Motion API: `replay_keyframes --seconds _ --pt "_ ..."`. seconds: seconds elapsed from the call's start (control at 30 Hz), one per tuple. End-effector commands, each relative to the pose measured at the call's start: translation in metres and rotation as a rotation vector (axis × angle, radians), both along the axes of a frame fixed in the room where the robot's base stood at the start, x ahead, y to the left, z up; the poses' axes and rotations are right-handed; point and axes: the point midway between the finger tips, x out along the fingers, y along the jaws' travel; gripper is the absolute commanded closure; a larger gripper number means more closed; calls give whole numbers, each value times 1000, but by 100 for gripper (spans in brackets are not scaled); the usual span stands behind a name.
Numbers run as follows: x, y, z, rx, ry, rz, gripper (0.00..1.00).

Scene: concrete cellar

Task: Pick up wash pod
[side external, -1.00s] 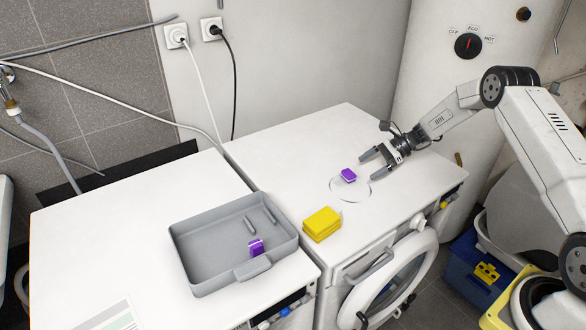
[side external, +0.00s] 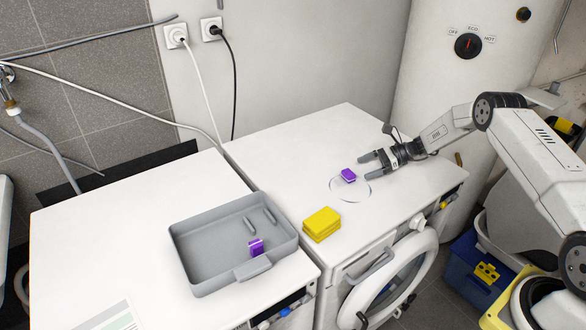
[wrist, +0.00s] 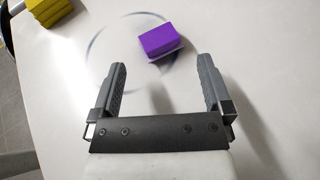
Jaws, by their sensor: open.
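A purple wash pod (side external: 348,175) lies inside a thin ring outline (side external: 337,196) on the white machine top. In the wrist view the pod (wrist: 160,40) sits ahead of the fingertips, between their lines, slightly turned, with a pale lower edge. My gripper (side external: 371,163) is open and empty, just to the right of the pod and apart from it. In the wrist view both fingers (wrist: 162,68) are spread wider than the pod. A second purple pod (side external: 256,247) is in the grey tray (side external: 190,270), near its front wall.
A yellow sponge-like block (side external: 321,224) lies on the same top, nearer the front edge; it also shows in the wrist view (wrist: 52,14). The grey tray stands on the left machine (side external: 100,230). The white top behind the pod is clear.

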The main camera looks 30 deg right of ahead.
Motion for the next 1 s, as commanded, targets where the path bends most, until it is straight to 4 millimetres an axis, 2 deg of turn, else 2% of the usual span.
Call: replay_keyframes --seconds 0.27,0.63,1.0 --pt "3 7 -3 -1 0 1 0" --pt "20 40 -16 -1 0 0 0" --pt "22 44 -18 -1 0 0 0"
